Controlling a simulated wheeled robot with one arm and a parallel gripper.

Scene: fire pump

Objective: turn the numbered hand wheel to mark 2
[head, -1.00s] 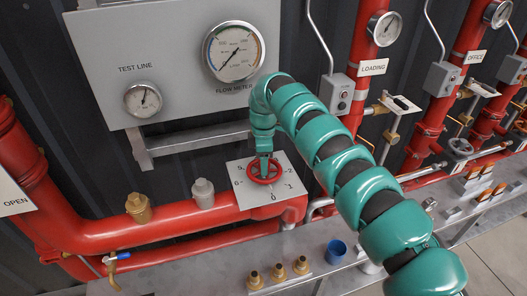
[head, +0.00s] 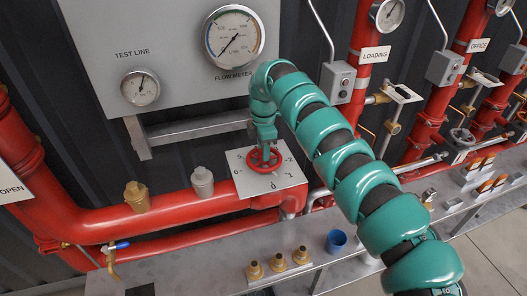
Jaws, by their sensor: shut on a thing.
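The numbered hand wheel is a small red wheel (head: 264,159) on a white square dial plate (head: 291,175) fixed on the red pipe. The plate bears printed numbers around the wheel; a 0 is readable at the front, a 2 at the upper right and a 1 at the right. My gripper (head: 265,150) comes down from above and is shut on the wheel's rim at its far side. The arm and gripper hide the back part of the wheel and plate. I cannot tell which mark the wheel points to.
A grey panel (head: 180,45) with a flow meter (head: 234,34) and a test line gauge (head: 140,88) stands behind. Brass caps (head: 278,262) and a blue cup (head: 336,241) are on the shelf in front. More red pipes and a control box (head: 340,82) stand at the right.

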